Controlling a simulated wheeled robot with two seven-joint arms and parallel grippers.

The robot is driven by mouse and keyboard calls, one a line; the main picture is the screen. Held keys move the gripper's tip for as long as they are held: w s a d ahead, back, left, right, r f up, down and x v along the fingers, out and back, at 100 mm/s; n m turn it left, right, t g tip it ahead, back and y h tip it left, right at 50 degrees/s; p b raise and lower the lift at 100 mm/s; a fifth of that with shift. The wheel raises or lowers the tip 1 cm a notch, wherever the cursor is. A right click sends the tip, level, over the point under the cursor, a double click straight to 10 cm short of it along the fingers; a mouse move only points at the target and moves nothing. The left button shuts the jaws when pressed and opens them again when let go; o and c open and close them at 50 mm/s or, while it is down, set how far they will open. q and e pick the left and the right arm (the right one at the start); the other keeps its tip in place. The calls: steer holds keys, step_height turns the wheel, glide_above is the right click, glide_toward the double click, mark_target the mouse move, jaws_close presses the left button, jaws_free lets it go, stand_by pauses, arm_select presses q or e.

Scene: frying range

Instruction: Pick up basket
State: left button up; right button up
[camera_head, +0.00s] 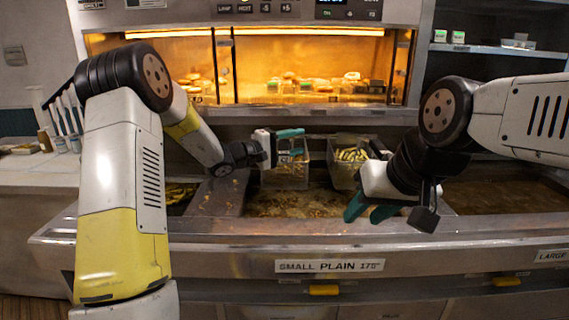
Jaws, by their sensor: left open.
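A wire basket (286,178) stands at the back of the fryer, just below my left gripper. A second wire basket (340,176), holding pale yellow fries (351,155), stands to its right. My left gripper (300,144) is open, with its teal fingers pointing right at the upper part of the left basket. I cannot tell whether they touch it or whether a handle lies between them. My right gripper (368,213) is open and empty, its teal fingers pointing down and left over the front of the fryer. Its arm partly hides the right basket.
The oil vat (300,204) lies in front of the baskets, behind a steel front edge (225,243) with a label reading "SMALL PLAIN". A lit warming cabinet (330,70) with food is behind. A counter (30,185) is at left and shelves (490,48) are at upper right.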

arm_select(q)
jaws_close()
stand_by(1.3)
